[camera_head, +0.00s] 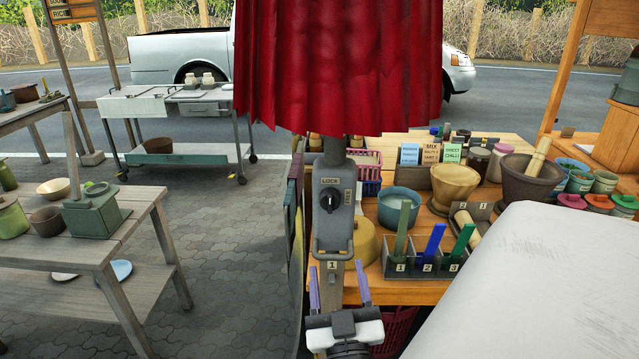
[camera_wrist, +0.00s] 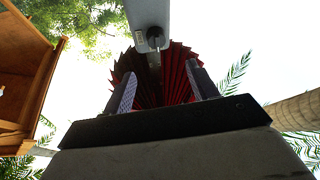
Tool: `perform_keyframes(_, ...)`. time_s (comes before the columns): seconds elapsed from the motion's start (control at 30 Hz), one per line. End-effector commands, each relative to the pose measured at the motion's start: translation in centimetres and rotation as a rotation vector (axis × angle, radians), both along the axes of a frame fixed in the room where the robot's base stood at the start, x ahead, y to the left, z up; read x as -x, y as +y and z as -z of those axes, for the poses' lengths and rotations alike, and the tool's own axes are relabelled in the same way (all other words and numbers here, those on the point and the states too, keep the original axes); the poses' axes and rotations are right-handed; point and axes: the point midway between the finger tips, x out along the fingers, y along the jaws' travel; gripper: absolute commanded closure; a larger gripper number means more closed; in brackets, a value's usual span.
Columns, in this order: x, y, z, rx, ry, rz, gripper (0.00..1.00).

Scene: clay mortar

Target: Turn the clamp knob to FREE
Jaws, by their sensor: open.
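The clamp knob (camera_head: 329,200) is a small black knob on a grey clamp plate (camera_head: 331,241) on the umbrella pole. The word LOCK is above the knob and FREE is on its right side. The knob's grip looks roughly upright, toward LOCK, but it is too small to be sure. My gripper (camera_head: 338,270) is below the plate, with its two purple fingers spread apart and nothing between them. In the wrist view the knob (camera_wrist: 154,38) shows above and beyond my open fingers (camera_wrist: 161,90), apart from them.
A red umbrella canopy (camera_head: 338,65) hangs just above the clamp. A wooden table (camera_head: 400,290) on the right holds a blue bowl (camera_head: 400,207), a slotted holder (camera_head: 425,262) and several pots. A grey-brown table (camera_head: 100,255) stands left. The paving between is clear.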

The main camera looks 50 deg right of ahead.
Motion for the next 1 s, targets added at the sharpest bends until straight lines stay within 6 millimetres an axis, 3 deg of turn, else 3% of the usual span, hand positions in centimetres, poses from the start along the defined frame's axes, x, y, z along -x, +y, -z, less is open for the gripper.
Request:
perform_keyframes(0.17, 0.5, -0.6, 0.1, -0.001, 0.003, 0.014, 0.42)
perform_keyframes(0.97, -3.1, -3.8, -1.6, 0.002, 0.002, 0.013, 0.42)
perform_keyframes(1.0, -3.7, -4.4, -2.8, -0.001, 0.003, 0.014, 0.42)
